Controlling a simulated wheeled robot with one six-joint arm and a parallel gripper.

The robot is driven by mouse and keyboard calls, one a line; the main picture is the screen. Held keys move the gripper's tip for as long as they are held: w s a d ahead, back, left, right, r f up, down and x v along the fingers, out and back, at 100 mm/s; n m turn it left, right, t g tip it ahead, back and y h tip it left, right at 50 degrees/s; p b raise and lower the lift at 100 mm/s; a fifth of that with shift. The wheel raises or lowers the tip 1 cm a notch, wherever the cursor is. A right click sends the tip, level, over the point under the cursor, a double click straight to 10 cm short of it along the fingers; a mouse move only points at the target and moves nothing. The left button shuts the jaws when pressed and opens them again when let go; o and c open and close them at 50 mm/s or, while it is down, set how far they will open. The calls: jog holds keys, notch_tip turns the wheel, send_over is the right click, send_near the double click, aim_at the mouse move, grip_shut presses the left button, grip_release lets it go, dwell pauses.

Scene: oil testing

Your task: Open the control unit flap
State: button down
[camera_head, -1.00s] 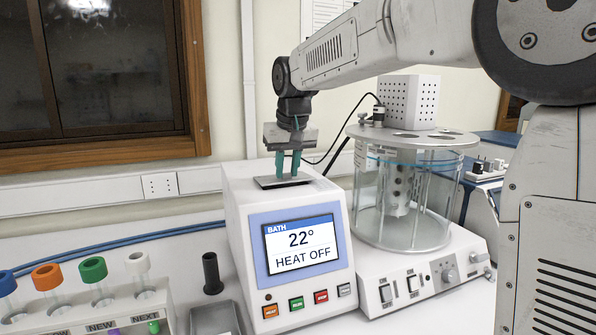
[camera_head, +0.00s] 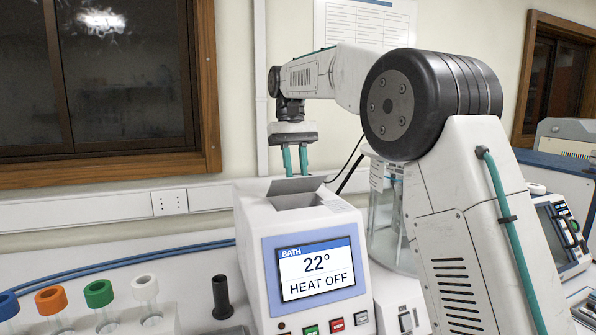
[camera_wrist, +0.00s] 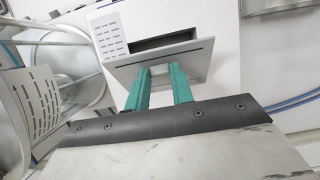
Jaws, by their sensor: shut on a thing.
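The white control unit (camera_head: 250,240) carries a lit screen (camera_head: 315,270) reading BATH, 22°, HEAT OFF. Its grey flap (camera_head: 290,187) is tilted up from the top, with the dark opening (camera_head: 294,202) showing beneath it. The flap also shows in the wrist view (camera_wrist: 196,57), standing off the top beside the dark slot (camera_wrist: 165,43). My gripper (camera_head: 295,173) is above the unit, its green fingers pointing down to the flap's raised edge. In the wrist view the gripper (camera_wrist: 162,75) is shut on the flap. The exact grip is partly hidden.
The glass bath (camera_head: 381,220) stands right of the unit, partly hidden behind my arm. At lower left a rack holds tubes with blue, orange (camera_head: 50,299), green (camera_head: 98,293) and white caps. A black cylinder (camera_head: 221,297) stands between the rack and the unit.

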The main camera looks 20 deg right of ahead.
jog(key=shift+w+r+g, duration=0.1)
jog(key=shift+w+g, duration=0.1)
jog(key=shift+g, duration=0.1)
jog(key=c, duration=1.2)
grip_release()
